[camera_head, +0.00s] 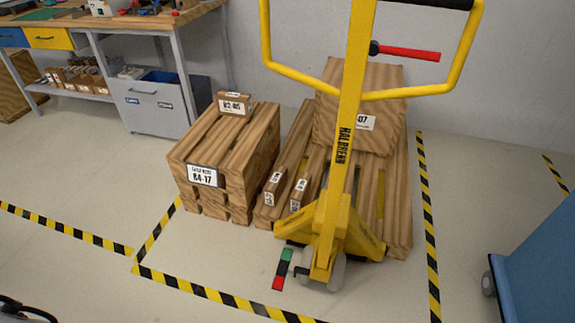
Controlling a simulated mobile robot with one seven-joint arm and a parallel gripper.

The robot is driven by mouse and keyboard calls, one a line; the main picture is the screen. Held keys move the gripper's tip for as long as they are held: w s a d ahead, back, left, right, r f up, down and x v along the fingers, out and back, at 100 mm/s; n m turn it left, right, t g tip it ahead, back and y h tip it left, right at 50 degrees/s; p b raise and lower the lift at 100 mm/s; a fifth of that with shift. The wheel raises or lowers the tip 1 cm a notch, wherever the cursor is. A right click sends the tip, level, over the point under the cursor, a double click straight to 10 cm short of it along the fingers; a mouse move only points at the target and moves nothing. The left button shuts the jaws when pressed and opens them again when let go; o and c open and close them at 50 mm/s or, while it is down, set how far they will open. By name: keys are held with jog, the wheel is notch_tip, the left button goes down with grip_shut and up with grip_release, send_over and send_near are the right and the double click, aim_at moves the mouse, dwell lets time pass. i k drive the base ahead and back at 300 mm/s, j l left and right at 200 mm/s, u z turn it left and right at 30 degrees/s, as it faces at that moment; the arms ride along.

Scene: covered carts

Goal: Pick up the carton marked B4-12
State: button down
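No label that I can read as B4-12 shows. A wooden-textured stack (255,165) at centre left bears a front label that looks like B4-17 (203,175). A small carton (233,104) on top of it has a label that looks like B2-05. A larger wood-textured box (387,85) sits on the pallet (399,215); its label ends in 07, and the jack's mast hides the rest. Small labels on the pallet's boards (275,178) are too small to read. My gripper is not in view.
A yellow pallet jack (343,150) stands in front of the pallet. Yellow-black floor tape (220,297) bounds this area. A workbench (110,25) with a grey bin (150,108) stands back left. A blue cart (540,265) is at the right edge.

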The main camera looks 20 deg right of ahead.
aim_at(299, 195)
jog(key=i+j+z, duration=0.5)
jog(key=i+j, duration=0.3)
jog(key=i+j+z, duration=0.25)
jog(key=i+j, duration=0.15)
jog(key=i+j+z, duration=0.25)
jog(key=j, duration=0.4)
jog(key=i+l, duration=0.05)
